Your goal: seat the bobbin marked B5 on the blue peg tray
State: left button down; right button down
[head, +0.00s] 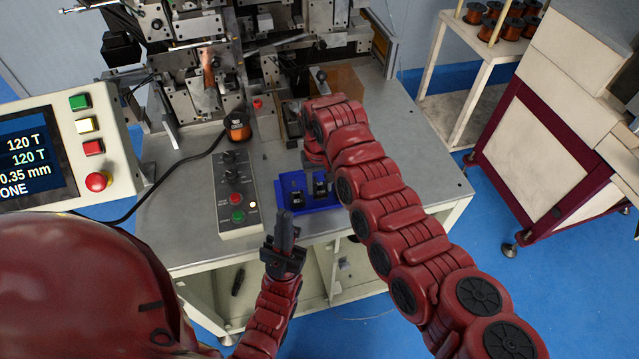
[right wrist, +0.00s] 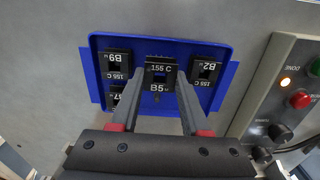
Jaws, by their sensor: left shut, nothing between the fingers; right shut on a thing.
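The bobbin marked B5 (right wrist: 159,87) is a dark, square-faced piece with white lettering, between the fingers of my right gripper (right wrist: 157,74). My right gripper is shut on it, over the blue peg tray (right wrist: 230,80). Bobbins B9 (right wrist: 117,63) and B2 (right wrist: 206,68) sit on the tray at either side, and B7 (right wrist: 115,97) is partly hidden by a finger. In the head view the tray (head: 318,206) lies at the bench's front. My left gripper (head: 285,218) is shut and empty in front of it.
A button panel (head: 236,195) stands just left of the tray. A copper-wound spool (head: 237,127) and the winder (head: 205,85) are behind. A screen with buttons (head: 97,125) is at the left. Bare bench top (head: 425,165) lies to the right of my right arm.

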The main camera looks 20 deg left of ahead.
jog(key=shift+f, duration=0.25)
jog(key=shift+f+b, duration=0.65)
jog(key=shift+f, duration=0.1)
jog(key=shift+f, duration=0.1)
jog(key=shift+c, duration=1.5)
grip_release()
jog(key=shift+w+r+b, duration=0.1)
jog(key=shift+r+b, duration=0.25)
jog(key=shift+r, duration=0.1)
notch_tip(320, 180, up, 17)
jog(key=b, duration=0.4)
jog(key=shift+f, duration=0.2)
